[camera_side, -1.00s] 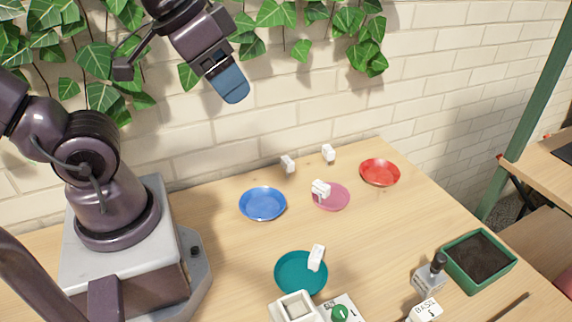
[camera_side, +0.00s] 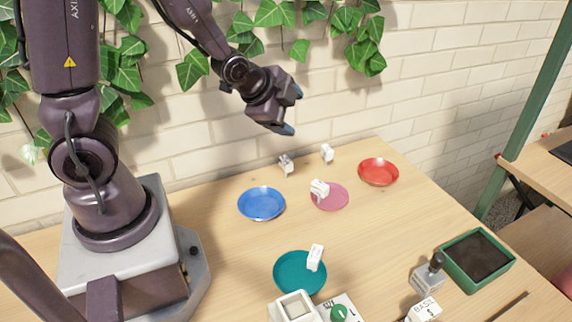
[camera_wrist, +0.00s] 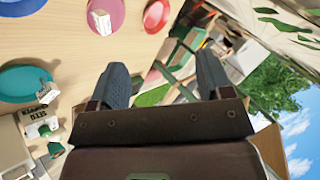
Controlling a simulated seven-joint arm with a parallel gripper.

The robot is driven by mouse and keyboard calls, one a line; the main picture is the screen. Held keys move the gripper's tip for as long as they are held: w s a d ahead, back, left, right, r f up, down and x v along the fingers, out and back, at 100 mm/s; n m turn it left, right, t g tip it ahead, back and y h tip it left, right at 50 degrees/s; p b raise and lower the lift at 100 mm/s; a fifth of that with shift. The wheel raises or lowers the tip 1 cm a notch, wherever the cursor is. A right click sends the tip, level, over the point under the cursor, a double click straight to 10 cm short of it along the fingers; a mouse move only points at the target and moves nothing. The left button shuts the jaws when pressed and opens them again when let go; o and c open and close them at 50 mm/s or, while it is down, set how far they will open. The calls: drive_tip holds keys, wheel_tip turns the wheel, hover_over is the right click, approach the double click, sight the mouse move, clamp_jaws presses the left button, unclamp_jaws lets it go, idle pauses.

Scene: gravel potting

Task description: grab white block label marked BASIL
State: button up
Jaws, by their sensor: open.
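A white block label (camera_side: 424,311) with lettering that reads like BASIL stands at the bottom edge of the side view, partly cut off. Other small white blocks show no readable name: one leans on the teal plate (camera_side: 287,284), one is on the pink plate (camera_side: 341,199), and two stand near the wall, a left one (camera_side: 286,168) and a right one (camera_side: 327,153). My gripper (camera_side: 291,110) is open and empty, high above the back of the table, well away from the BASIL block. Its spread fingers (camera_wrist: 165,77) show in the wrist view with nothing between them.
A blue plate (camera_side: 261,204) and a red plate (camera_side: 378,172) lie on the table.

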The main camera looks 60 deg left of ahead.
drive_tip(key=a+f+m+y, duration=0.1)
drive_tip(key=a+f+m, duration=0.3)
drive_tip(key=f, duration=0.1)
drive_tip(key=m+t+h, duration=0.1)
drive_tip(key=m+t, duration=0.4)
drive_tip(key=m, duration=1.4)
approach(283, 162)
drive_tip(key=shift+s+a+r, duration=0.15)
drive_tip(key=shift+a+r, duration=0.25)
drive_tip(key=shift+a, duration=0.35)
drive_tip(key=shift+s+d+m+h, duration=0.2)
drive_tip(key=shift+s+m+h, duration=0.25)
drive_tip(key=shift+m, duration=0.45)
drive_tip(key=x, duration=0.7)
drive_tip(key=shift+w, duration=0.2)
drive_tip(key=shift+f+x, duration=0.1)
drive_tip(key=shift+x, duration=1.3)
drive_tip(key=shift+f+x, duration=0.15)
drive_tip(key=shift+x, duration=1.25)
drive_tip(key=shift+d, duration=0.2)
drive_tip(key=c, duration=1)
